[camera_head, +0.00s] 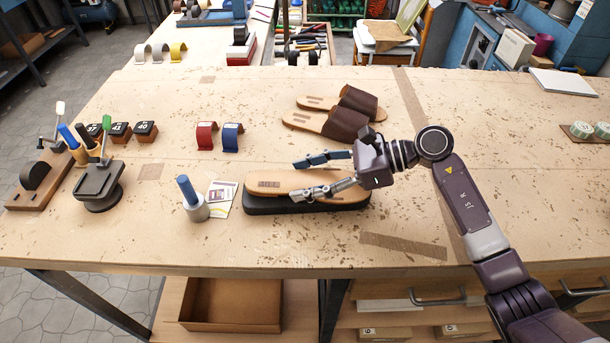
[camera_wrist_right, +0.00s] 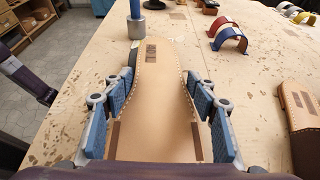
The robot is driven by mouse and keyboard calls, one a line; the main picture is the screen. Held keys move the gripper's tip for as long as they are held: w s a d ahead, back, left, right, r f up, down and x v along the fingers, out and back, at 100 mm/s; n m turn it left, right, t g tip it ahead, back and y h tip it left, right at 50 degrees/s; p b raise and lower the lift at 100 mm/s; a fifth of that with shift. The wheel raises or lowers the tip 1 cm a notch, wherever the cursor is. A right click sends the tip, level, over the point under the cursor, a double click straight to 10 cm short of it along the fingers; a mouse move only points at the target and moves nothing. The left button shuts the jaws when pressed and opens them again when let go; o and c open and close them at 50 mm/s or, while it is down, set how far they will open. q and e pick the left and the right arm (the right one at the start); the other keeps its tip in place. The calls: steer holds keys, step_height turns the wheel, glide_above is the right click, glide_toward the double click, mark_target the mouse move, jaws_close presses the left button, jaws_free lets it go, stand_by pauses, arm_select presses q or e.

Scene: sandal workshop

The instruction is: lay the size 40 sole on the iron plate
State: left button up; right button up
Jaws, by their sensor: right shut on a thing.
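A tan stitched sole (camera_head: 285,184) with a dark printed patch lies lengthwise over a black plate (camera_head: 262,206), their outlines nearly matching. My right gripper (camera_head: 322,176) comes in from the right and is shut on the sole, one finger along each long side. In the right wrist view the sole (camera_wrist_right: 162,90) runs away between the blue finger pads. My left gripper is in neither view.
Red (camera_head: 206,136) and blue (camera_head: 232,138) straps and a pair of brown sandals (camera_head: 335,122) lie behind. A press (camera_head: 99,182) and number blocks, one reading 40 (camera_head: 145,130), are at left. The table's front is clear.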

steer(key=shift+f, duration=0.3)
steer(key=shift+f, duration=0.15)
steer(key=o, duration=1.2)
steer(key=shift+o, duration=0.2)
